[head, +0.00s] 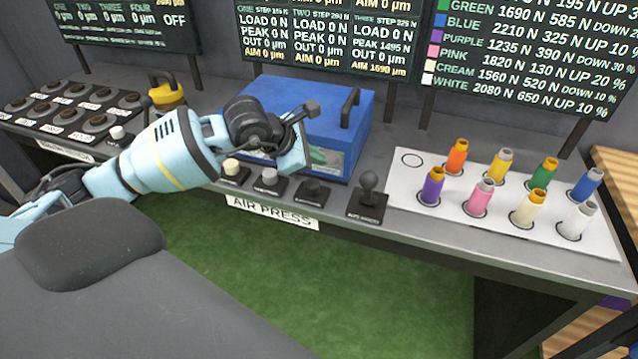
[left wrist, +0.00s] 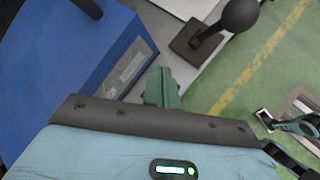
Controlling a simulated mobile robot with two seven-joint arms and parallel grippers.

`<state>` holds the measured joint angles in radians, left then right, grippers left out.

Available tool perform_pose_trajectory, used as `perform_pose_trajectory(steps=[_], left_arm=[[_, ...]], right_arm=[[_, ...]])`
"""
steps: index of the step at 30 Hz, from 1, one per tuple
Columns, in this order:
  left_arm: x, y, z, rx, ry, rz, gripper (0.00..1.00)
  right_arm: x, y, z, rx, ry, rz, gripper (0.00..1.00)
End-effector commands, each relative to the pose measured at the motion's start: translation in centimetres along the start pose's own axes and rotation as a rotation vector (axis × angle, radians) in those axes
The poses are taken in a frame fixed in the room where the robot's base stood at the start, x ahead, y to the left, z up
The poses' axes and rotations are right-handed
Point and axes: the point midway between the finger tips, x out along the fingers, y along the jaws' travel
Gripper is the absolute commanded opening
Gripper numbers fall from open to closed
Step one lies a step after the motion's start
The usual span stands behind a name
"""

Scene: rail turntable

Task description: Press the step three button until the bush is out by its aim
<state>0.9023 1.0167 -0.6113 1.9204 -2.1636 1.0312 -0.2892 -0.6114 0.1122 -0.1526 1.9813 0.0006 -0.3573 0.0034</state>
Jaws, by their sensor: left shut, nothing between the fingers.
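Three small buttons stand in a row on the bench edge by the AIR PRESS sign: a cream one (head: 231,168), a grey one (head: 268,177) and a dark one (head: 313,189). Their labels are too small to read. My left gripper (head: 318,155) is in front of the blue press (head: 355,125), above the buttons. In the left wrist view its green fingers (left wrist: 162,88) are together and empty. The display (head: 325,40) reads, under three, load 0 N, peak 1495 N, out 0 µm, aim 1690 µm.
A black ball-topped lever (head: 368,192) stands right of the buttons. A white tray (head: 405,188) holds several coloured bushes, with one empty ring at its left. A panel of dark knobs (head: 75,115) and a yellow device (head: 167,93) lie left. Green floor is open in front.

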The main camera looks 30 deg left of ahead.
Motion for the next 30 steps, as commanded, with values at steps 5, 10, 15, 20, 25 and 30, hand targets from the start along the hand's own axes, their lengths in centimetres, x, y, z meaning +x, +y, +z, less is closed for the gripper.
perform_pose_trajectory(steps=[5, 10, 15, 20, 25, 30], left_arm=[[-1.4, 3.1, -0.7, 0.066, 0.068, 0.096, 0.00], [-1.8, 3.8, -0.8, 0.081, 0.085, 0.119, 0.00], [-1.8, 3.8, -0.8, 0.080, 0.084, 0.118, 0.00], [-1.7, 3.7, -0.9, 0.079, 0.084, 0.116, 0.00], [-1.2, 3.4, -1.3, 0.079, 0.085, 0.114, 0.00], [-0.1, 2.8, -2.3, 0.078, 0.086, 0.111, 0.00]], right_arm=[[0.0, 0.0, 0.1, 0.000, -0.001, 0.000, 0.00], [0.0, 0.0, 0.0, 0.000, 0.000, -0.001, 0.00], [0.0, 0.0, 0.0, -0.001, 0.000, 0.000, 0.00], [0.0, 0.1, 0.1, -0.003, -0.001, -0.001, 0.00], [0.1, 0.1, 0.6, -0.004, -0.010, -0.002, 0.00], [0.4, 0.0, 1.7, -0.002, -0.029, -0.004, 0.00]])
